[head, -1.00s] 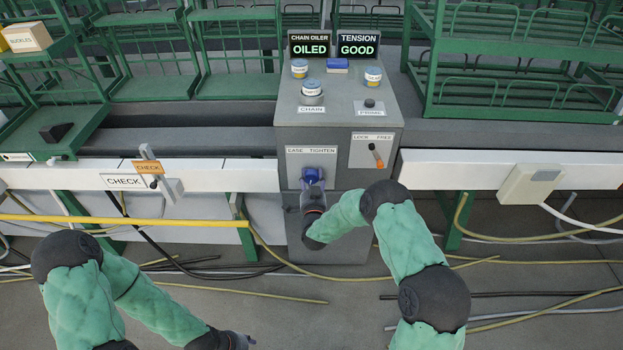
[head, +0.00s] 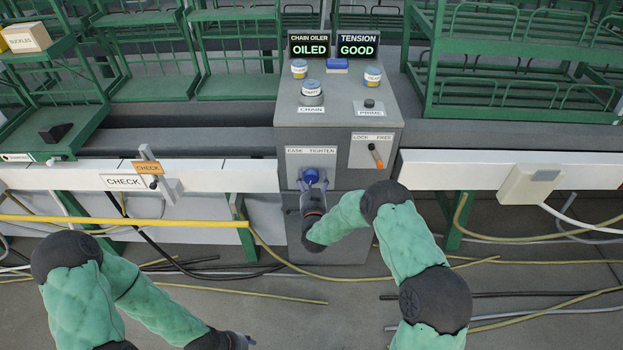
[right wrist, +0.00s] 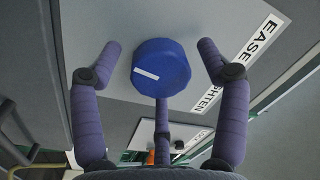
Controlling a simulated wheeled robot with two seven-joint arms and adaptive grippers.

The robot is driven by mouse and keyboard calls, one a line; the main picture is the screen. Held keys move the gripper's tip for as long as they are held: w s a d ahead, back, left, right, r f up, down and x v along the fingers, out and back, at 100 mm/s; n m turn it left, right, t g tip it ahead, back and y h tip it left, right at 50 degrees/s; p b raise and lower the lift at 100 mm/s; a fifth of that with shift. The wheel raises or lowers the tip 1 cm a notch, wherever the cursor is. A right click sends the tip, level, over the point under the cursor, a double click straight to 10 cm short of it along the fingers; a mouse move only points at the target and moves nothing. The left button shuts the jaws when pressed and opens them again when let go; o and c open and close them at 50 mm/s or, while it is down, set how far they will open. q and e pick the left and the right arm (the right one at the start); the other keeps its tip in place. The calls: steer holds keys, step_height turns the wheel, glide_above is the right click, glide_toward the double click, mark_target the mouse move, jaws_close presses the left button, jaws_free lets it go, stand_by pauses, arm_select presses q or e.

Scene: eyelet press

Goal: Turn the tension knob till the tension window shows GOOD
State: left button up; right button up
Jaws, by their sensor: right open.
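The blue tension knob (head: 311,176) sits on the front of the grey machine under an EASE TIGHTEN label (head: 311,150). It also shows in the right wrist view (right wrist: 161,66), with a white mark on its face. The tension window (head: 357,45) reads GOOD in green. My right gripper (head: 312,190) is in front of the knob. In the right wrist view its open fingers (right wrist: 160,60) stand around the knob with gaps on both sides, not touching it. My left gripper (head: 243,340) is low at the bottom, away from the machine; its fingers are too unclear to read.
The chain oiler window (head: 309,45) reads OILED. An orange-tipped lever (head: 376,155) under LOCK FREE is right of the knob. Several jars and a PRIME button (head: 370,104) are on top. A yellow bar (head: 125,221) crosses the left side. Cables lie on the floor.

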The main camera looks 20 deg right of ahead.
steer(key=v, duration=1.1)
steer(key=shift+s, duration=0.15)
stand_by(0.3)
steer(key=s+a+f+n+g+y+p, duration=0.45)
steer(key=s+f+g, duration=0.5)
steer(key=f, duration=0.25)
steer(key=s+a+n+g+y+p, duration=0.1)
steer(key=s+g, duration=0.3)
steer(key=s, duration=0.6)
steer(key=s+a+n+g+y+p, duration=0.2)
steer(key=s+g, duration=0.2)
steer(key=s, duration=0.7)
steer(key=shift+s+a+f+y, duration=0.25)
steer(key=shift+a+f+y, duration=0.1)
steer(key=shift+a+f, duration=0.1)
